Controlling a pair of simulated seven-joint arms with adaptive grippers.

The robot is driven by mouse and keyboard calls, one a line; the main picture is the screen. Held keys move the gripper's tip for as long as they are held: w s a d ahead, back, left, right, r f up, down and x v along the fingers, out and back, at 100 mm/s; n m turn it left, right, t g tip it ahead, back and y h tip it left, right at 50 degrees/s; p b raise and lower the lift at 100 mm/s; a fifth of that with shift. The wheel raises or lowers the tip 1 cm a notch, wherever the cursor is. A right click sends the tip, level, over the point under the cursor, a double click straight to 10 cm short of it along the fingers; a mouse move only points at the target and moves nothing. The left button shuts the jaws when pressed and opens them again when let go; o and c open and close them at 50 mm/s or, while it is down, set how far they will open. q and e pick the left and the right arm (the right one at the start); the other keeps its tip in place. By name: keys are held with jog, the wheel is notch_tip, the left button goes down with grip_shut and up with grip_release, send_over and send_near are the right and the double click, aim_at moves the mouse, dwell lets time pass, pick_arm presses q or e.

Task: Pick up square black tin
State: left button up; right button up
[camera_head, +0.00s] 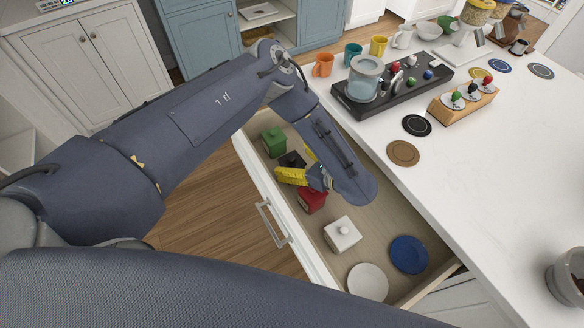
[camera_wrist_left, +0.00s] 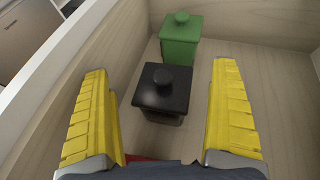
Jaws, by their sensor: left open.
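The square black tin (camera_wrist_left: 163,92) stands upright in the open drawer, with a round knob on its lid. In the left wrist view it sits between the two yellow fingers of my left gripper (camera_wrist_left: 163,110), with a gap on each side. In the head view the tin (camera_head: 291,160) is partly hidden behind my left gripper (camera_head: 303,165), which is open and reaches down into the drawer. My right gripper is not in view.
In the drawer, a green tin (camera_wrist_left: 181,45) stands just beyond the black one. A red tin (camera_head: 312,201), a white tin (camera_head: 342,235), a white lid or plate (camera_head: 368,281) and a blue one (camera_head: 408,254) lie nearer. The counter (camera_head: 480,190) borders the drawer on the right.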

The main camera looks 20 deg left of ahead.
pick_arm(q)
jog(key=shift+w+a+f, duration=0.15)
jog(key=shift+a, duration=0.15)
jog(key=c, duration=1.8)
